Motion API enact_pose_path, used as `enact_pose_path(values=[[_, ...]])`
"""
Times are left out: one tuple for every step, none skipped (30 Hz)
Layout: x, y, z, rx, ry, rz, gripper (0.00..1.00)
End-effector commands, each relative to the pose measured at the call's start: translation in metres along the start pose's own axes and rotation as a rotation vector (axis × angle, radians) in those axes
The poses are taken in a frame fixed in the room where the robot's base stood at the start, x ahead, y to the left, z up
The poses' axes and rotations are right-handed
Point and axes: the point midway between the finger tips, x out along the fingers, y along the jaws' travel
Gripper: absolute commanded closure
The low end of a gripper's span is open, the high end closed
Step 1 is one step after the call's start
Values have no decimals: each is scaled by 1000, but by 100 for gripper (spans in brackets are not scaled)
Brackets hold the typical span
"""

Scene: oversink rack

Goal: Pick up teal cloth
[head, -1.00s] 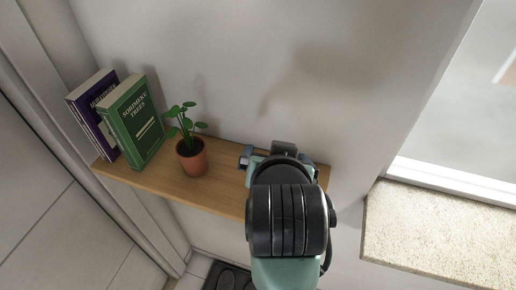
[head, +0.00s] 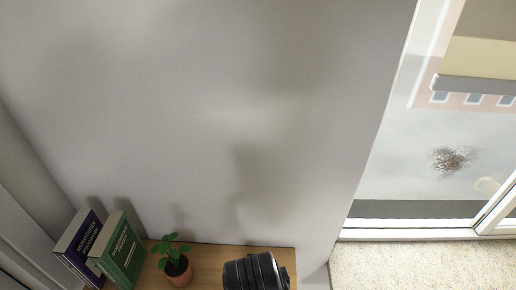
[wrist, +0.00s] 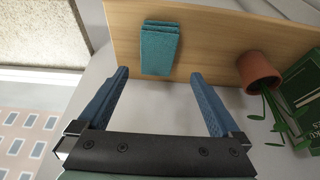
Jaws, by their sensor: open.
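The teal cloth (wrist: 158,52) is a folded stack lying on the wooden shelf, seen in the wrist view. My gripper (wrist: 160,82) is open and empty in the wrist view. Its two blue fingers point toward the shelf. The cloth shows beyond the fingertips and between their lines, apart from both fingers. In the head view the cloth is not visible, and only a dark part of my arm shows over the shelf's right part; my fingers are out of that view.
The wooden shelf (head: 207,262) also holds a potted plant (head: 177,270), a green book (head: 122,250) and a purple book (head: 82,240) on the left. A window and a speckled sill (head: 400,266) are at the right. The wall above the shelf is bare.

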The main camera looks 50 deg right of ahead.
Motion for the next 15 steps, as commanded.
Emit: enact_pose_path(values=[[9,1,1,1,-5,2,0],[13,1,0,1,-3,2,0],[19,0,0,0,-3,2,0],[23,0,0,0,-1,1,0],[26,0,0,0,-2,1,0],[29,0,0,0,0,0,0],[31,0,0,0,0,0,0],[33,0,0,0,0,0,0],[34,0,0,0,0,0,0],[36,1,0,0,1,0,0],[38,1,0,0,0,0,0],[41,2,0,0,-2,1,0],[44,2,1,0,-2,1,0],[48,3,1,0,-3,1,0],[53,4,1,1,-2,1,0]])
